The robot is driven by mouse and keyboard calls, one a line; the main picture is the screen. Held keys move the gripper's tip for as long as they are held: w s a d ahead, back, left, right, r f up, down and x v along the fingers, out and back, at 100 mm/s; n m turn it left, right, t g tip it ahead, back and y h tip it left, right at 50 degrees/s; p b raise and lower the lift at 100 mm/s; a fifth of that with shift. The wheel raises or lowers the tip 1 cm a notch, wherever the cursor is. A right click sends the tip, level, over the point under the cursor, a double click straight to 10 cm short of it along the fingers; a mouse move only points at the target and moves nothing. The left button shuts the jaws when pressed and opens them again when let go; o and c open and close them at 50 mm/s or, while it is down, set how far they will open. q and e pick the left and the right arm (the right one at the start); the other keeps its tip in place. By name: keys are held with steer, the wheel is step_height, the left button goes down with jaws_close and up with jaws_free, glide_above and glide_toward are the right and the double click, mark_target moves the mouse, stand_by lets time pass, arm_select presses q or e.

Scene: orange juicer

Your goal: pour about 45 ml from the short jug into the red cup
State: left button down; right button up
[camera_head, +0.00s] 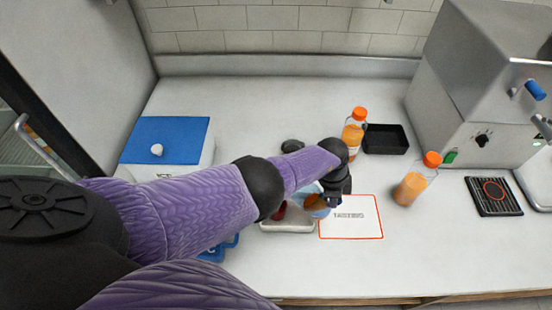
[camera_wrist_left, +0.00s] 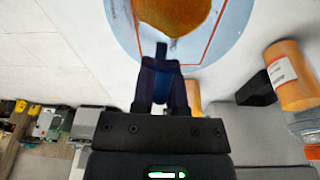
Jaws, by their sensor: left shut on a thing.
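My left gripper (camera_head: 338,192) is shut on the handle of the short jug (camera_head: 317,205), a clear bluish vessel with orange juice in it. The wrist view shows the shut fingers (camera_wrist_left: 162,82) at the handle and the jug's pale round body (camera_wrist_left: 122,28) with orange juice inside. I cannot tell how far the jug is tilted, or whether juice is flowing. The red cup (camera_head: 280,211) is left of the jug, at the grey tray, and mostly hidden by my left arm. My right gripper is not in view.
The grey tray (camera_head: 288,228) lies beside a red-bordered white mat (camera_head: 352,229). Two orange-capped juice bottles (camera_head: 354,132) (camera_head: 411,187) and a black bin (camera_head: 386,139) stand to the right. A blue-lidded white box (camera_head: 165,140) is at left. The juicer machine (camera_head: 470,90) fills the back right.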

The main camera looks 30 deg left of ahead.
mark_target(320, 193)
arm_select(q)
steer(key=shift+s+a+r+t+h+p, duration=0.15)
steer(key=shift+a+r+h+p, duration=0.1)
steer(key=shift+a+r+p, duration=0.15)
steer(key=shift+s+a+r+t+h+p, duration=0.15)
steer(key=shift+a+r+h+p, duration=0.15)
steer(key=shift+r+p, duration=0.15)
steer(key=shift+a+f+h+b, duration=0.15)
steer(key=shift+f+h+b, duration=0.1)
steer(key=shift+f+b, duration=0.15)
steer(key=shift+a, duration=0.1)
steer(key=shift+s+a+t+h, duration=0.1)
steer(key=shift+a+t+h, duration=0.2)
steer(key=shift+h, duration=0.2)
steer(key=shift+s+a+t+h+b, duration=0.2)
steer(key=shift+t+h+b, duration=0.1)
steer(key=shift+h+b, duration=0.35)
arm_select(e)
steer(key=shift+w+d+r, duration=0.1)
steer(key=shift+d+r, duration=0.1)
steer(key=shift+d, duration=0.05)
arm_select(q)
steer(key=shift+a, duration=0.1)
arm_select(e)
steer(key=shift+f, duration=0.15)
